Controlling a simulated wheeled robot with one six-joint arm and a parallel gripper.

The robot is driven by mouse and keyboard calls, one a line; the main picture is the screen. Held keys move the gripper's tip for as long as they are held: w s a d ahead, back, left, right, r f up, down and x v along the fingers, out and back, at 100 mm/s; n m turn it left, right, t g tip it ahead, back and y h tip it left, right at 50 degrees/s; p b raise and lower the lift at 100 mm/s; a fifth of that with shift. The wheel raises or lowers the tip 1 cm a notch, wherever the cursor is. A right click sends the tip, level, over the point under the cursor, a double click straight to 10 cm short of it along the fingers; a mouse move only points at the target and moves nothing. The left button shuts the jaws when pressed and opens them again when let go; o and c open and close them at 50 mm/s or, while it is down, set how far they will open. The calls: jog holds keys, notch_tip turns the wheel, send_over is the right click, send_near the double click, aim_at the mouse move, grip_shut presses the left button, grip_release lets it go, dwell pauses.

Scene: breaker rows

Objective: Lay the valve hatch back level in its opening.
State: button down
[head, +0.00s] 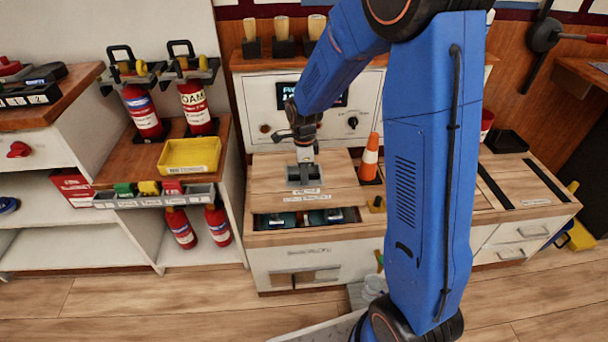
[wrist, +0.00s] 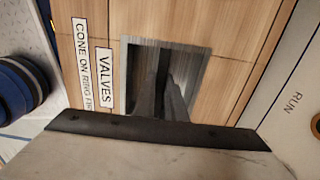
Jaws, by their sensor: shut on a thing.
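The valve hatch (head: 270,180) is a light wood panel with a grey recessed handle (head: 305,181) and white labels. It sits toward the back of the counter, and the opening (head: 310,217) shows uncovered in front of it, with dark teal items inside. My gripper (head: 305,160) reaches down into the handle recess. In the wrist view, the hatch (wrist: 215,75) carries labels reading "VALVES" and "CONE ON RING FIRST", and my gripper (wrist: 165,95) is shut on the handle inside its grey recess. Whether the hatch is raised or tilted is hard to tell.
An orange and white cone (head: 370,160) stands close to the right of the hatch. A control panel (head: 345,110) rises behind. A yellow tray (head: 189,155) and fire extinguishers (head: 195,105) are on the left shelf. My blue arm hides part of the counter.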

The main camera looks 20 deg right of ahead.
jog(key=shift+f, duration=2.5)
jog(key=shift+f, duration=2.35)
jog(key=c, duration=1.7)
grip_release()
notch_tip(320, 180, up, 17)
jog(key=shift+f, duration=0.15)
jog(key=shift+r, duration=0.4)
